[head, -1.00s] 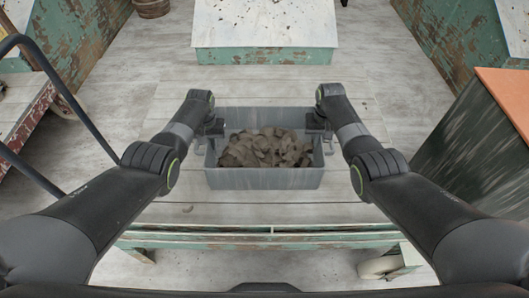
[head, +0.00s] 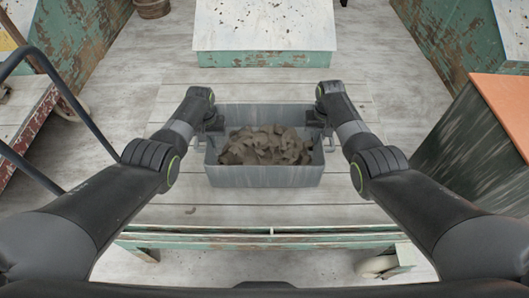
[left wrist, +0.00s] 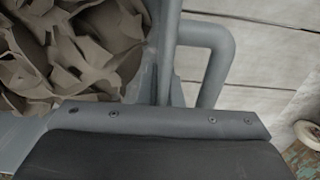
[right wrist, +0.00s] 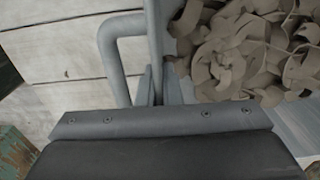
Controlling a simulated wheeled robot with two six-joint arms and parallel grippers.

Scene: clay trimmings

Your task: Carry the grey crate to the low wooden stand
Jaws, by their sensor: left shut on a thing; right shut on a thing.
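The grey crate (head: 264,177), full of brown clay trimmings (head: 265,146), is in the middle of the head view, level, over a pale planked surface (head: 250,213). My left gripper (head: 212,124) is shut on the crate's left side, by a bent grey handle that shows in the left wrist view (left wrist: 218,62). My right gripper (head: 316,121) is shut on the right side, by the matching handle in the right wrist view (right wrist: 112,55). The crate's underside is hidden. A low pale-topped stand with green sides (head: 265,28) is straight ahead; I cannot tell whether it is the wooden stand.
The planked surface has a green rail (head: 270,238) at its near edge. A red-sided cart (head: 25,130) stands at the left and an orange-topped cabinet (head: 505,100) at the right. Bare plank floor (head: 150,60) lies around the pale-topped stand.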

